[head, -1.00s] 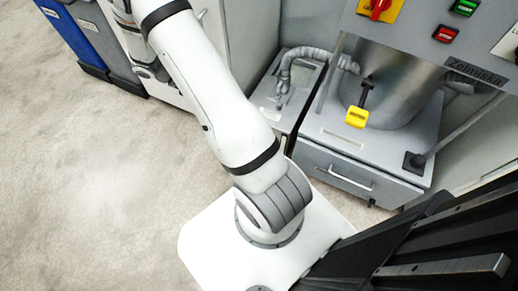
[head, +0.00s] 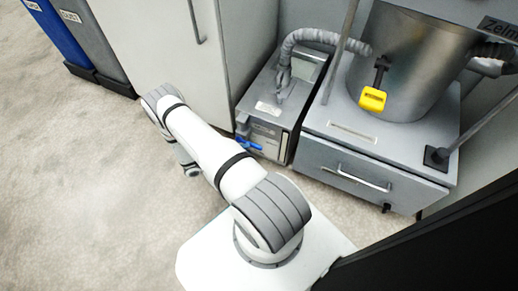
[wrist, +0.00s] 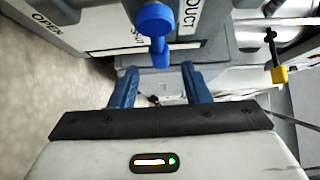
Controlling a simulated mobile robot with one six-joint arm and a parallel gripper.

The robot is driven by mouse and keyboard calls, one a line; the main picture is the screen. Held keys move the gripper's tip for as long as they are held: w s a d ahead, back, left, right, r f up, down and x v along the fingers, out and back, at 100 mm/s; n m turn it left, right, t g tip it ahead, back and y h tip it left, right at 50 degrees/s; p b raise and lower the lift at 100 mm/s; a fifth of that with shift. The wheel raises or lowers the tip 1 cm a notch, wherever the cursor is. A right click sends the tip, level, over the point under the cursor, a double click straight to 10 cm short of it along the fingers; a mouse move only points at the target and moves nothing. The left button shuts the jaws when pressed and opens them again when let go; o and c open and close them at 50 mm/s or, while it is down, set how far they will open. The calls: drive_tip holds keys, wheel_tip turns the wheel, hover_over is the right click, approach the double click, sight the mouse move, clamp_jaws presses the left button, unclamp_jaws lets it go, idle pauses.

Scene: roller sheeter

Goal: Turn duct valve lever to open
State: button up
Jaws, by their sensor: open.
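The blue duct valve lever (wrist: 155,22) shows at the top middle of the wrist view, with a round knob and a short stem. It is beside a panel marked DUCT and OPEN. My gripper (wrist: 158,72) is open, its two blue fingers apart and nothing held between them. The lever's lower end is just beyond the gap between the fingertips; I cannot tell the depth between them. In the head view a blue lever (head: 249,145) sticks out low on the front of a grey box (head: 268,108). My gripper is not clearly visible there, hidden by my arm.
A metal drum with a yellow-ended handle (head: 373,98) stands on a grey drawer cabinet (head: 365,170) to the right of the box. A ribbed hose (head: 310,37) runs between box and drum. A pale cabinet (head: 150,45) stands left. The floor at left is clear.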

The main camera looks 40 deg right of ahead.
drive_tip(key=b+x, duration=0.1)
drive_tip(key=x, duration=0.6)
drive_tip(key=shift+d+b, duration=0.15)
drive_tip(key=shift+b, duration=0.2)
drive_tip(key=shift+s, duration=0.1)
clamp_jaws()
